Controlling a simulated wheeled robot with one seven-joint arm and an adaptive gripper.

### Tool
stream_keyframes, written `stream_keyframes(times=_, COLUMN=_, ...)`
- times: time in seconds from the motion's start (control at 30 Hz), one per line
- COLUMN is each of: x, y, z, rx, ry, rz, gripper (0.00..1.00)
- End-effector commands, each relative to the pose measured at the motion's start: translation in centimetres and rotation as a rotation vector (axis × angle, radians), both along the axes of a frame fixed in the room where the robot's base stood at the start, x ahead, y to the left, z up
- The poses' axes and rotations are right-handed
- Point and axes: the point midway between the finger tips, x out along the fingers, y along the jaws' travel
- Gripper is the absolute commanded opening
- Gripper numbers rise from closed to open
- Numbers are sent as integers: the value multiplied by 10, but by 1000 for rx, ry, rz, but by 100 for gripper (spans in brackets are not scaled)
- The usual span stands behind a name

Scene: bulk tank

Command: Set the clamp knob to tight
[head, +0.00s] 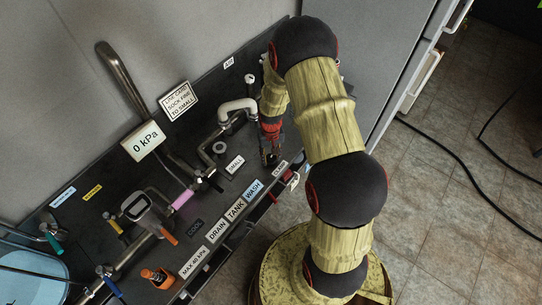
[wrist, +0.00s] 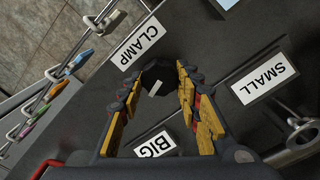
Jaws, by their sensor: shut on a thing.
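The clamp knob (wrist: 157,76) is a black round knob with a white mark on its top, seen in the wrist view beside the CLAMP label (wrist: 138,44). My gripper (wrist: 159,84) is shut on the knob, with one yellow-and-black finger on each side of it. In the head view my gripper (head: 270,157) points down at the right end of the dark panel, and the knob is too small and covered to make out. No marking for tight can be read around the knob.
The SMALL label (wrist: 264,84) and BIG label (wrist: 155,144) lie on the panel near the knob. A white pipe elbow (head: 238,106) stands close to my gripper in the head view. Several coloured handles (wrist: 40,105) line the panel's front edge.

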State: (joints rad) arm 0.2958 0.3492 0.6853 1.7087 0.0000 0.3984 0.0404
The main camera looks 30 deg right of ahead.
Motion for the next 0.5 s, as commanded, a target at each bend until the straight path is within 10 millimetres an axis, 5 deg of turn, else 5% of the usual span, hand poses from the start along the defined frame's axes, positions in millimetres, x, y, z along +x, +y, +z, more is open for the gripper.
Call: stream_keyframes(times=0.5, x=1, y=1, z=0, rx=-1, ry=-2, rz=488, gripper=8)
